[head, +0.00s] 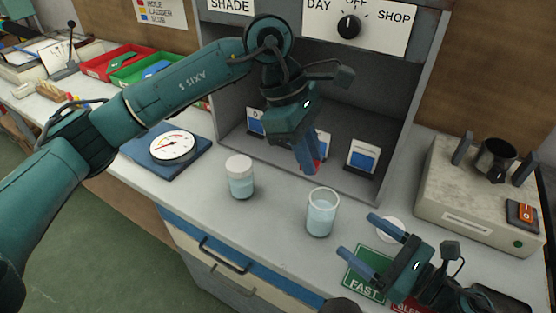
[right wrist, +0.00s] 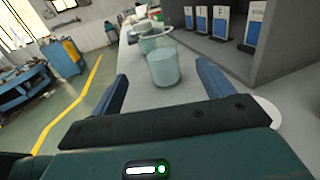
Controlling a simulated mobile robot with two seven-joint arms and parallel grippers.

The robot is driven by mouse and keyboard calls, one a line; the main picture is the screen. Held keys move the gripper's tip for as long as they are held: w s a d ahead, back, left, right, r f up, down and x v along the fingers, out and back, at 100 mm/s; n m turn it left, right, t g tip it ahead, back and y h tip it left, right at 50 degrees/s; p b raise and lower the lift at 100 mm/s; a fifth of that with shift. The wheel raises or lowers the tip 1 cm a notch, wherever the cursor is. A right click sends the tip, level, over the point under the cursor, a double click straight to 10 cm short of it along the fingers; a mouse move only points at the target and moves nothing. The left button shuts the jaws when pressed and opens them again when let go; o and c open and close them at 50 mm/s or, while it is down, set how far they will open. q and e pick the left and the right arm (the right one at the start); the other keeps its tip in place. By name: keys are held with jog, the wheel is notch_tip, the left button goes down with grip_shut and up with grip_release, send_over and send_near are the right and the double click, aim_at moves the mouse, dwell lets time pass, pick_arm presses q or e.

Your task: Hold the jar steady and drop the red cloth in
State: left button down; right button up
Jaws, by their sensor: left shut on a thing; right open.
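An open glass jar (head: 321,214) with pale blue liquid stands upright on the grey counter. It also shows in the right wrist view (right wrist: 164,68), beyond and between the open fingers. My right gripper (head: 357,235) is open and empty to the right of the jar, its fingers pointing toward it, apart from the glass. My left gripper (head: 308,168) is shut above and slightly behind the jar. A small bit of the red cloth (head: 317,165) shows at its fingertips; the rest is hidden by the fingers.
A white-lidded jar (head: 239,178) stands left of the open jar. A loose white lid (head: 391,230) lies by my right gripper. Green (head: 365,270) and red cards lie in front. A dial scale (head: 172,146) is at left; a grey booth (head: 350,100) stands behind.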

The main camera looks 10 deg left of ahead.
aim_at(316, 204)
jog(key=shift+w+a, duration=0.15)
jog(key=shift+a, duration=0.05)
pick_arm(q)
jog(key=d+r+n+t, duration=0.1)
jog(key=n, duration=0.1)
jog(key=d+r+n+t, duration=0.1)
jog(key=d+r+n, duration=0.1)
jog(key=n, duration=0.1)
jog(key=shift+d+r, duration=0.15)
jog(key=shift+d, duration=0.05)
pick_arm(e)
jog(key=x, duration=1.1)
jog(key=shift+w+a, duration=0.1)
jog(key=shift+a, duration=0.15)
jog(key=shift+c, duration=0.4)
jog(key=c, duration=1.1)
